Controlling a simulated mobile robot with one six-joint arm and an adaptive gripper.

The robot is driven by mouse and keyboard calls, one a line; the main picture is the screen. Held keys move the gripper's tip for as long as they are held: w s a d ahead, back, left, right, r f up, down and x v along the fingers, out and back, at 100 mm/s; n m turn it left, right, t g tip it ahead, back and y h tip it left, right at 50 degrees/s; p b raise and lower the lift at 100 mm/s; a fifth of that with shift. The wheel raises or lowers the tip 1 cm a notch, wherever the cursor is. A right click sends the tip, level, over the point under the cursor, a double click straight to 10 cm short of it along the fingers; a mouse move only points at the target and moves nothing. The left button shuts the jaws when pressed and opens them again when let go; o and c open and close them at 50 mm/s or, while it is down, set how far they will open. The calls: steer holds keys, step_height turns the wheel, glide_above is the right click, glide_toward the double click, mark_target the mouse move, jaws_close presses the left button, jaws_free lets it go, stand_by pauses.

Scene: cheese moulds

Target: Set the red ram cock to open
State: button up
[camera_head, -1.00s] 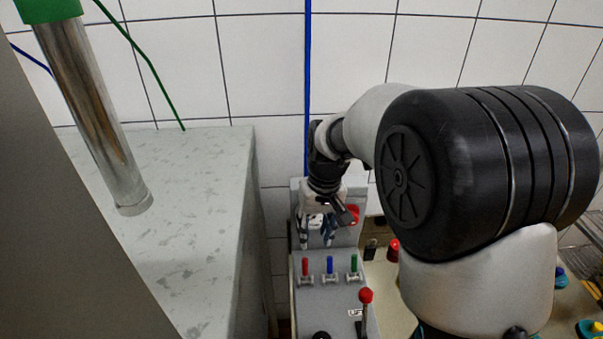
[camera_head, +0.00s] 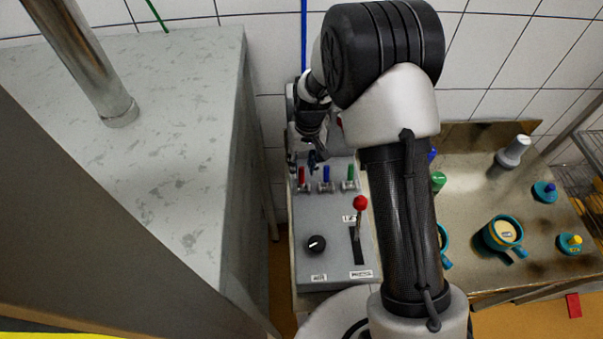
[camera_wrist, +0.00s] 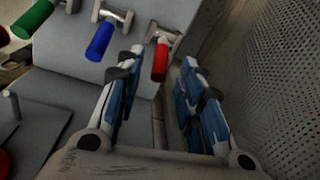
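The red ram cock (camera_head: 302,176) is the leftmost of three coloured cocks in a row on the grey panel. Its red handle also shows in the wrist view (camera_wrist: 159,61), roughly in line with the blue (camera_wrist: 100,40) and green (camera_wrist: 33,18) handles. My gripper (camera_head: 303,162) is just behind the red cock in the head view. In the wrist view my gripper (camera_wrist: 162,62) is open, and the red handle appears between its fingertips with gaps on both sides. I see no contact, but cannot tell the depth.
The blue cock (camera_head: 326,174) is close beside the red one, then the green cock (camera_head: 349,173). A red-knobbed lever (camera_head: 360,204) and a black dial (camera_head: 316,244) are nearer. A grey block (camera_head: 190,160) stands left; a metal table (camera_head: 480,215) with moulds stands right.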

mark_target(302, 169)
steer(key=shift+a+f, duration=0.2)
steer(key=shift+f, duration=1.95)
steer(key=shift+c, duration=0.2)
jaws_close()
